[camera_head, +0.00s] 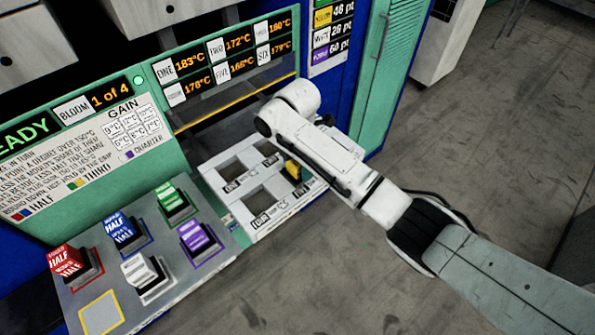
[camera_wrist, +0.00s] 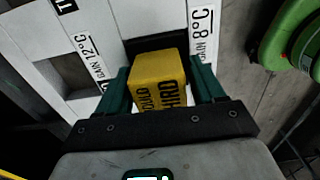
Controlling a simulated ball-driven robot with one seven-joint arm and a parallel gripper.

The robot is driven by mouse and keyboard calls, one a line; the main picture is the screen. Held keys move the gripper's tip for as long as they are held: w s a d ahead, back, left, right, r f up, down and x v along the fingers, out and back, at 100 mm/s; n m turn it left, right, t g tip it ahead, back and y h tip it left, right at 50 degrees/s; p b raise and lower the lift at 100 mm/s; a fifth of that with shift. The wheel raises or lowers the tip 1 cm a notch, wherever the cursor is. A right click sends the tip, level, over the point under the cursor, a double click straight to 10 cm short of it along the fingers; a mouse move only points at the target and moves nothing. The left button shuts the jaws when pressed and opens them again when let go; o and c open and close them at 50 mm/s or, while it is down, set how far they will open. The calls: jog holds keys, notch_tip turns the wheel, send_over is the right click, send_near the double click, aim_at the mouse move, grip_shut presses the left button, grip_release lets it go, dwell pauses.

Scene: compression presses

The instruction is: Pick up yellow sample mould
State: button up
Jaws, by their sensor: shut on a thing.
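The yellow mould (camera_wrist: 158,75) is a small block with dark "MOULD" and "THIRD" lettering. In the wrist view it sits between the dark green fingers of my gripper (camera_wrist: 160,86), which are shut on its sides. In the head view the yellow mould (camera_head: 292,170) shows at the right end of the white slotted frame (camera_head: 237,188), partly hidden by my arm. It is at a dark opening between the 12°C and 8°C labels; I cannot tell whether it rests in it or is just above.
A grey tray (camera_head: 75,291) at lower left holds red (camera_head: 67,262), blue (camera_head: 124,231), green (camera_head: 172,199), white (camera_head: 142,271) and purple (camera_head: 198,238) moulds. Its yellow-outlined square (camera_head: 101,313) is empty. The press panel (camera_head: 229,60) stands behind the frame. Open floor lies at right.

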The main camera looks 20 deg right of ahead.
grip_shut()
jog(key=shift+r, duration=0.15)
jog(key=shift+w+r, duration=0.1)
jog(key=shift+r, duration=0.05)
jog(key=shift+r, duration=0.3)
notch_tip(320, 180, up, 2)
jog(key=shift+r+b, duration=0.15)
jog(key=shift+b, duration=0.4)
jog(key=s+r+p, duration=0.7)
jog(key=s+r, duration=0.2)
jog(key=s, duration=0.5)
jog(key=shift+r, duration=0.35)
